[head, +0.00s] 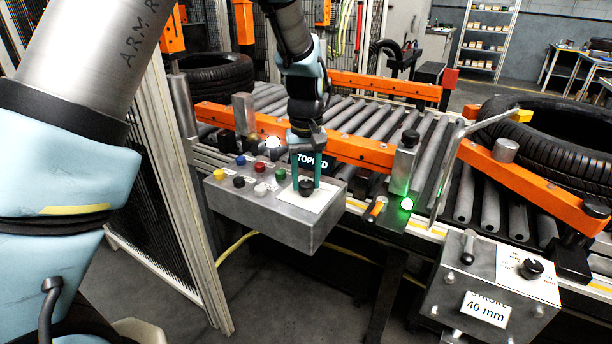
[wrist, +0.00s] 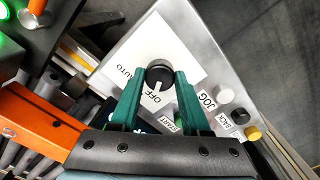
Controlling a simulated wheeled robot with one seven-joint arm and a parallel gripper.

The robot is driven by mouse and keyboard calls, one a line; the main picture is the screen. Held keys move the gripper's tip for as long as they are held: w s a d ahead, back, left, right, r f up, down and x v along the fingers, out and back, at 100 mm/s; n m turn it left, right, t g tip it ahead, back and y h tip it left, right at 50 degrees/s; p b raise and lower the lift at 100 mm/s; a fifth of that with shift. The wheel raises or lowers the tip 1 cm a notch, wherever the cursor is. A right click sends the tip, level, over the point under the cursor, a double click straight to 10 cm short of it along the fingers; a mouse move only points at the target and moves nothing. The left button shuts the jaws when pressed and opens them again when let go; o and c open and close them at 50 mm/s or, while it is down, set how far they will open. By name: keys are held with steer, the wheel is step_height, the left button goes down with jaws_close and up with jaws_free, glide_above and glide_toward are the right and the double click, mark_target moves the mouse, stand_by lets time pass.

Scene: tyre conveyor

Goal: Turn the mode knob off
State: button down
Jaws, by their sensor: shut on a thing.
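The black mode knob (head: 306,188) sits on a white label plate at the right end of a grey button box (head: 268,222). In the wrist view the knob (wrist: 160,72) shows a white pointer line directed at the word OFF; AUTO is printed to the left of it. My gripper (head: 306,178) comes down from above with its green fingers. The fingers stand on either side of the knob and are shut on it. Part of the label is hidden behind the fingers.
Coloured push buttons (head: 240,160) stand left of the knob. Behind the box runs a roller conveyor (head: 345,108) with orange rails and tyres (head: 545,140). A lit green button (head: 407,204) is to the right. A second box with another black knob (head: 531,268) is at the lower right.

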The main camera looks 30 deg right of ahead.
mark_target(306, 183)
steer(key=shift+n+p, duration=0.35)
steer(key=shift+n, duration=0.95)
steer(key=shift+w, duration=0.1)
steer(key=shift+c, duration=1.9)
jaws_free()
steer(key=shift+r, duration=0.1)
step_height(306, 183, up, 11)
steer(key=b, duration=0.2)
steer(key=shift+f, duration=0.2)
